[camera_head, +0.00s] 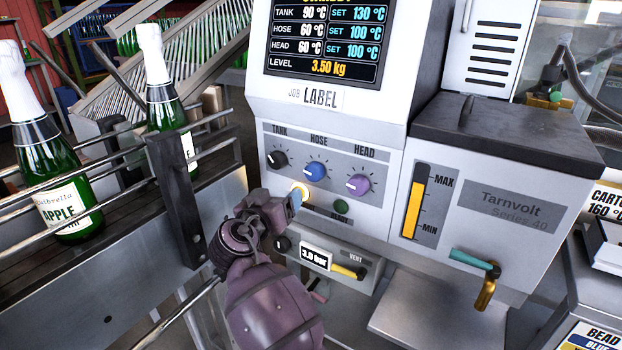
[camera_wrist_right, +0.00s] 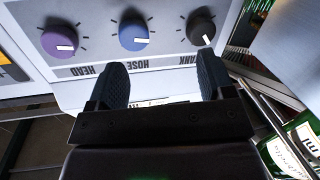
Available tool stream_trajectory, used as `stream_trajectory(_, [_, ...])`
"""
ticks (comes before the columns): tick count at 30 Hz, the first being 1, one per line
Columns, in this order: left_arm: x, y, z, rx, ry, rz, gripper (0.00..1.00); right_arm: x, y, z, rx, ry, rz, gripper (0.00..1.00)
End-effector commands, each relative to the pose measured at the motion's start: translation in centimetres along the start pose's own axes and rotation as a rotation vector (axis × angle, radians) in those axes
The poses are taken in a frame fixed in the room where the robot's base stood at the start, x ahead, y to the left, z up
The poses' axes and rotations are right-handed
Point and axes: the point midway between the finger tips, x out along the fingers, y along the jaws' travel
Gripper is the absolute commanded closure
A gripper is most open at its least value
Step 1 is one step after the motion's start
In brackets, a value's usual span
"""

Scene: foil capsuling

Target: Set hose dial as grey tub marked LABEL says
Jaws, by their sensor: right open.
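The blue HOSE dial (camera_head: 315,171) sits on the machine's front panel between the black TANK dial (camera_head: 277,159) and the purple HEAD dial (camera_head: 358,185). The display (camera_head: 325,40) reads hose 60 °C, set 100 °C. A plate below it reads JOB LABEL (camera_head: 319,98). My right gripper (camera_head: 293,203) is just below the dials, apart from them. In the right wrist view the panel is upside down, with the HOSE dial (camera_wrist_right: 134,36) beyond my open, empty fingers (camera_wrist_right: 162,82). I see no grey tub marked LABEL. My left gripper is not in view.
A lit button (camera_head: 300,190) and a green button (camera_head: 341,229) lie below the dials. A pressure gauge box (camera_head: 316,257) with a yellow lever is lower. Bottles (camera_head: 60,180) stand behind rails at left. Partly cut-off CARTON (camera_head: 606,200) and BEAD (camera_head: 592,340) labels show at right.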

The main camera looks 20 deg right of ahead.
Motion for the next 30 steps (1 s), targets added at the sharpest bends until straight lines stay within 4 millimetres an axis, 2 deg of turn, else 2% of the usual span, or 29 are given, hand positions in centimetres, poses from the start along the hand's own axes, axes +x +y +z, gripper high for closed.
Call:
stream_trajectory(4, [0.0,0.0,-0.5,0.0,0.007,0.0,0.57,-0.2,1.2,-0.3,0.082,0.026,0.14,0.25])
stream_trajectory(11, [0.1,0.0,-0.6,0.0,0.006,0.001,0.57,0.1,2.0,-0.4,0.131,0.045,0.199,0.25])
stream_trajectory(14, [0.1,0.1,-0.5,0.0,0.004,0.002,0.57,1.1,2.2,-0.4,0.13,0.045,0.198,0.25])
stream_trajectory(24, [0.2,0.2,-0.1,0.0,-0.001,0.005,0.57,6.8,3.4,-0.5,0.128,0.044,0.197,0.25])
stream_trajectory(30, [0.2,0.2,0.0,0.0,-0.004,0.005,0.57,9.2,3.8,-0.6,0.127,0.043,0.196,0.25])
